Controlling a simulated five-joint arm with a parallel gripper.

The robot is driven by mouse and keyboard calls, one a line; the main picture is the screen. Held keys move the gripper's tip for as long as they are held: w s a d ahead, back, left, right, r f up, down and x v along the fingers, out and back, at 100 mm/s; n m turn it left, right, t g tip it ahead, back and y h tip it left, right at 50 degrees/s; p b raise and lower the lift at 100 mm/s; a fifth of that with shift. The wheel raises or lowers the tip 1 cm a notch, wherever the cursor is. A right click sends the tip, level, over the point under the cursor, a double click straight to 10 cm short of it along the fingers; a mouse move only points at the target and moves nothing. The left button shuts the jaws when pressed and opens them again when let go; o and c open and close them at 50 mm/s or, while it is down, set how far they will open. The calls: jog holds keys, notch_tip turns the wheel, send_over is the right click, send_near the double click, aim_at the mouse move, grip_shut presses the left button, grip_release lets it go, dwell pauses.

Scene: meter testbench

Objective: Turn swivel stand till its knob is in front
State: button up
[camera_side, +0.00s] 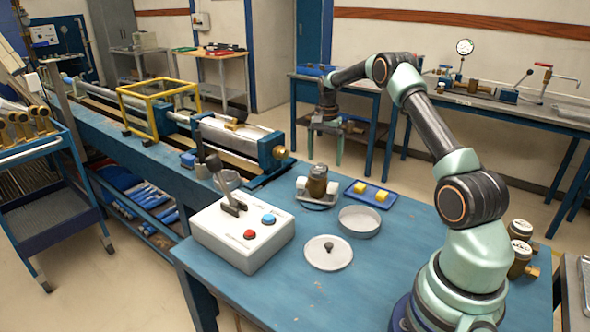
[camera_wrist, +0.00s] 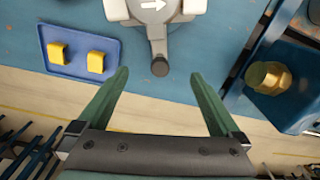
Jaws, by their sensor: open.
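The swivel stand (camera_side: 302,188) is a pale base near the far edge of the blue table, carrying a brass-coloured meter (camera_side: 317,180). In the wrist view the stand (camera_wrist: 187,7) is at the top, partly cut off. A short grey arm reaches from it towards my gripper, ending in a dark round knob (camera_wrist: 160,68). In the side view I cannot make out this knob; it seems hidden behind the meter. My gripper (camera_wrist: 160,73) is open and empty, with the knob between its fingertips in the picture. In the side view my gripper (camera_side: 325,118) is high beyond the stand.
A blue tray (camera_side: 353,188) with two yellow blocks lies right of the stand. A round grey dish (camera_side: 359,222), a knobbed white disc (camera_side: 328,254) and a switch box (camera_side: 241,235) stand nearer. A bench's brass fitting (camera_wrist: 268,77) juts close by.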

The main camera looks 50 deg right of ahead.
jog(key=shift+f, duration=0.35)
jog(key=shift+f, duration=0.35)
jog(key=shift+f, duration=0.45)
jog(key=c, duration=0.4)
jog(key=shift+o, duration=0.2)
